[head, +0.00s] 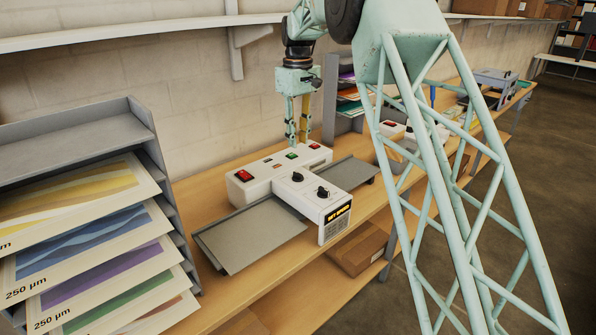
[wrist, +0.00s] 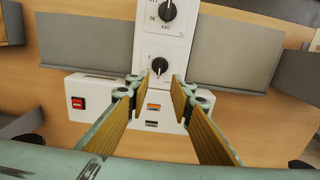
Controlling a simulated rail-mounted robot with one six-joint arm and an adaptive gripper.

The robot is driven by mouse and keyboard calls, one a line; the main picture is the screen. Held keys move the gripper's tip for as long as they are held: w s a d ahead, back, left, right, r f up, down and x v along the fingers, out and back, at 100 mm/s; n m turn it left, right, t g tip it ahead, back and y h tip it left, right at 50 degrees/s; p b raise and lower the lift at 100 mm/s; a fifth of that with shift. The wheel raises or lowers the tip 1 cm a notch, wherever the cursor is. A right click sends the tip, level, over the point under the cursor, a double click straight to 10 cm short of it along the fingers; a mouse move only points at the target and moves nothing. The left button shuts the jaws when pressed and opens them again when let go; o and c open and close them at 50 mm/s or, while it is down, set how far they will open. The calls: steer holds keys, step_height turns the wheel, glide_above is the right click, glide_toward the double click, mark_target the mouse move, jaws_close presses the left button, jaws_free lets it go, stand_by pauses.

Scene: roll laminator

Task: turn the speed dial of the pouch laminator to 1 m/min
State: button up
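The white pouch laminator (head: 262,187) stands on the wooden bench, with a front part carrying two black dials. One dial (head: 297,176) is nearer the main body, and the other (head: 323,192) is nearer the display end. In the wrist view the nearer dial (wrist: 160,66) lies just beyond and between the fingertips, apart from them, and the farther dial (wrist: 167,10) is at the top edge. My gripper (head: 298,144) points down over the laminator's back part. In the wrist view my gripper (wrist: 164,84) is open and empty.
Grey trays (head: 250,238) flank the laminator's front part. Red switches (head: 243,175) sit on its back part, near my fingers. A sheet rack (head: 80,130) stands at left, and a wall shelf (head: 130,32) runs above.

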mark_target(298, 173)
step_height(298, 173, down, 13)
steer(key=shift+b, duration=0.65)
steer(key=shift+c, duration=0.4)
jaws_close()
